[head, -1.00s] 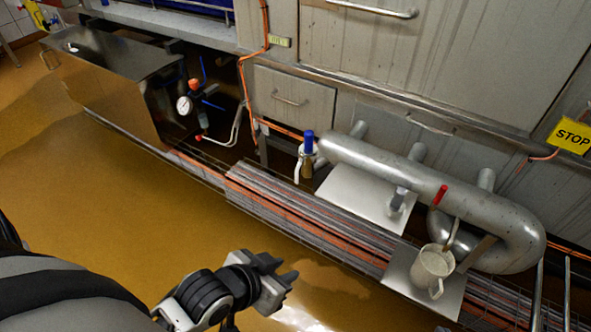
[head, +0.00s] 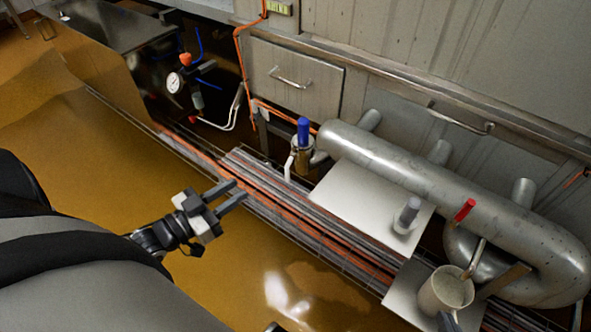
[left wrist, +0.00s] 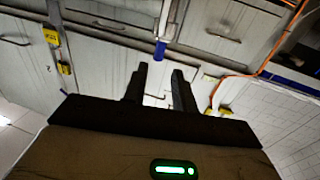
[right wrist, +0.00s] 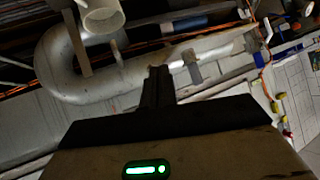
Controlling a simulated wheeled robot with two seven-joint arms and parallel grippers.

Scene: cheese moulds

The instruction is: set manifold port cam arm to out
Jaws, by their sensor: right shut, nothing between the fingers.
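A large steel manifold pipe (head: 395,170) runs along the cabinets and bends back at the right. At its left end is a small port fitting with a blue upright handle (head: 303,131). I cannot tell which is the cam arm. My left gripper (head: 240,193) is open and empty, left of and apart from the blue handle, which also shows beyond its fingers in the left wrist view (left wrist: 160,50). My right gripper (right wrist: 158,72) is shut and empty, the pipe beyond it.
A white jug (head: 446,291) stands on a small steel plate (head: 403,291) below the bend. A larger pale plate (head: 350,195) lies below the pipe. A cable tray (head: 300,215) runs along the floor. A steel cabinet with a gauge (head: 173,82) stands left. The yellow floor is clear.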

